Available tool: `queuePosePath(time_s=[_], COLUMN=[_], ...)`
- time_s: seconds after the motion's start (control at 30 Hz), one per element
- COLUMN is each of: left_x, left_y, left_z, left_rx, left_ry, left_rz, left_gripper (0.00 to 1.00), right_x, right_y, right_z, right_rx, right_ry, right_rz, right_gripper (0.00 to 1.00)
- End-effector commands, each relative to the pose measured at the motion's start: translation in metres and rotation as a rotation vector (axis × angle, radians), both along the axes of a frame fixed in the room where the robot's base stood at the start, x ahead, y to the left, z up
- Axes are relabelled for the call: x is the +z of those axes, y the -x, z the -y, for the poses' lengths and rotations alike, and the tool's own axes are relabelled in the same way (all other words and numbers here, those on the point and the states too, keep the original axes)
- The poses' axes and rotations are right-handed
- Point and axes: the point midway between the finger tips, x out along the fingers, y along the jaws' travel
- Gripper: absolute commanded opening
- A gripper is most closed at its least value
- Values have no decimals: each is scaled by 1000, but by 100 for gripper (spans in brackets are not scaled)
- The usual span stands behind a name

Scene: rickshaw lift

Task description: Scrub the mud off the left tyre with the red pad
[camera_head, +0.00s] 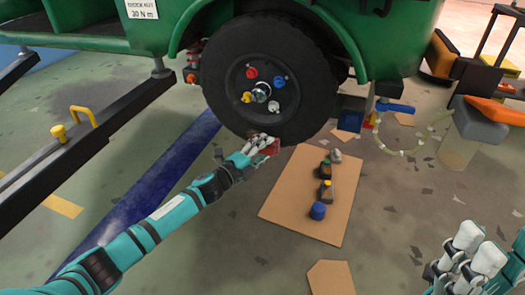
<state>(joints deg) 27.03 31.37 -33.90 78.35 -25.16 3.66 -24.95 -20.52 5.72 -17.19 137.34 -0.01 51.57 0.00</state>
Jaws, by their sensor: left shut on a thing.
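The left tyre (312,95) is black, on a dark wheel with coloured lug nuts, under the green rickshaw body (388,45). My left gripper (263,147) is at the lower edge of the tyre. It is shut on the red pad (271,149), which is mostly hidden by the fingers. The pad appears close to the rubber; I cannot tell whether it touches. A small brownish patch shows by the fingers, but I cannot tell if it is mud. My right gripper (468,252) is at the lower right, away from the tyre; its opening is unclear.
A cardboard sheet (285,205) with several small parts and a blue cap (318,211) lies right of my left arm. A dark beam with a yellow handle (82,120) is at left. A grey-lidded container (478,125) and a pale hose (405,152) are at right.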

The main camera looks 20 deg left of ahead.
Motion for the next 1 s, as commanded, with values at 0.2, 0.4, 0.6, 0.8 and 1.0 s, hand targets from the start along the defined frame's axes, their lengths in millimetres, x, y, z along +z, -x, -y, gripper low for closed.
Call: queuePosePath(time_s=[0.2,0.4,0.6,0.8,1.0], left_x=[0,0,1,3,6], left_y=[-5,-9,-10,-10,-10], left_z=[0,1,0,-11,-28], left_rx=[0,-1,-1,2,1], left_ry=[0,0,0,-1,-1], left_rz=[1,1,1,0,0], left_gripper=[25,25,25,25,25], right_x=[-1,1,3,6,9], right_y=[0,1,1,2,2], right_z=[0,0,0,1,1], right_rx=[0,0,0,0,0], right_ry=[0,0,-2,-2,-1], right_rz=[3,11,19,19,17], right_gripper=[40,40,40,40,40])
